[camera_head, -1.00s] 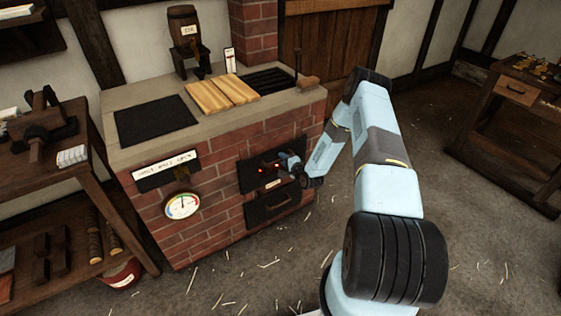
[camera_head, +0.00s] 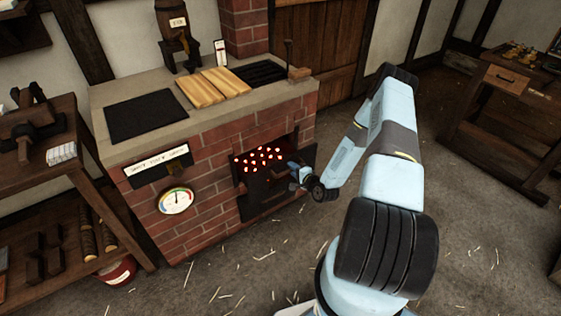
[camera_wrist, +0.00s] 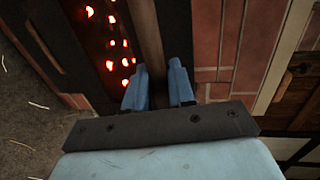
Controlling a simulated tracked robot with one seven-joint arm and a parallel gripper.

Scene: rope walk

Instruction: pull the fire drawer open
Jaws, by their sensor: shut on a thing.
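The fire drawer (camera_head: 262,184) is in the front of the brick stove and stands open, with a bed of glowing red coals (camera_head: 258,158) showing from above. My gripper (camera_head: 298,175) is at the drawer's right part in the head view. In the wrist view, the blue fingers of my gripper (camera_wrist: 158,85) are shut on a brown bar, the drawer handle (camera_wrist: 146,35), with one finger on each side. Glowing coals also show left of the handle in the wrist view (camera_wrist: 110,42). My gripper hides part of the drawer front.
The brick stove (camera_head: 200,215) carries a dark plate, wooden boards (camera_head: 213,88) and a grate on top. A round gauge (camera_head: 176,201) is on its front. A workbench (camera_head: 40,150) stands left, another table (camera_head: 510,80) right. Straw-strewn floor in front is free.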

